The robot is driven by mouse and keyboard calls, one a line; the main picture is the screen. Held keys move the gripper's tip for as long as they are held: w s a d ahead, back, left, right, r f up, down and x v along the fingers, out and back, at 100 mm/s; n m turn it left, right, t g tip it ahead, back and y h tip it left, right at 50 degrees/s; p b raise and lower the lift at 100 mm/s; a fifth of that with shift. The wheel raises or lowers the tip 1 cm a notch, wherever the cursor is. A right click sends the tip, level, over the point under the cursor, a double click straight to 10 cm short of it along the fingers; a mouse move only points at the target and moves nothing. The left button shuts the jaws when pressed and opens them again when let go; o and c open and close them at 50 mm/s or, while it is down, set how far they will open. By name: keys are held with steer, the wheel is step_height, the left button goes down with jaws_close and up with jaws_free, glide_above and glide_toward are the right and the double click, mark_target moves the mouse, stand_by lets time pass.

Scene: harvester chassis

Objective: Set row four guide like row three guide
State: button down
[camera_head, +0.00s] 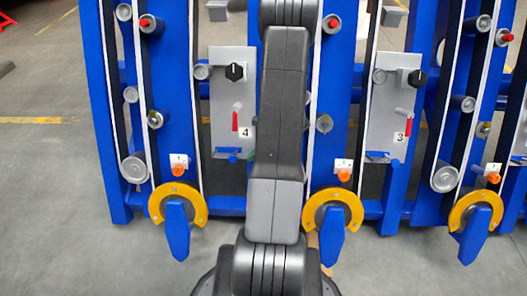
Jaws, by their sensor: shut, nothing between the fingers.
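The grey panel labelled 4 (219,101) stands left of my arm. Its black knob (235,72) has an upright white mark. Its red lever (235,121) hangs down, and a small blue piece (226,151) sits at its lower edge. The grey panel labelled 3 (383,118) stands right of my arm. Its black knob (417,78) shows no mark I can make out. Its red lever (408,126) also hangs down, with a blue piece (378,156) low on it. I cannot tell which part is the guide. My gripper is not visible; my arm hides the area between the panels.
Blue upright frames with belts and rollers flank the panels. Orange arcs with blue pointed tips stand low at left (177,192), centre (333,200) and right (476,204). Orange knobs sit above them. Grey floor (60,220) is clear at the left.

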mark_target(232, 158)
steer(key=a, duration=0.3)
steer(key=shift+w+a+f+b, duration=0.1)
steer(key=shift+f+b, duration=0.1)
steer(key=shift+b, duration=0.1)
steer(key=shift+a+p, duration=0.3)
steer(key=shift+a, duration=1.2)
steer(key=shift+r, duration=0.1)
steer(key=shift+d+r, duration=0.15)
steer(key=shift+r, duration=0.1)
steer(key=p+v, duration=0.4)
steer(key=v, duration=0.9)
steer(key=shift+d, duration=0.3)
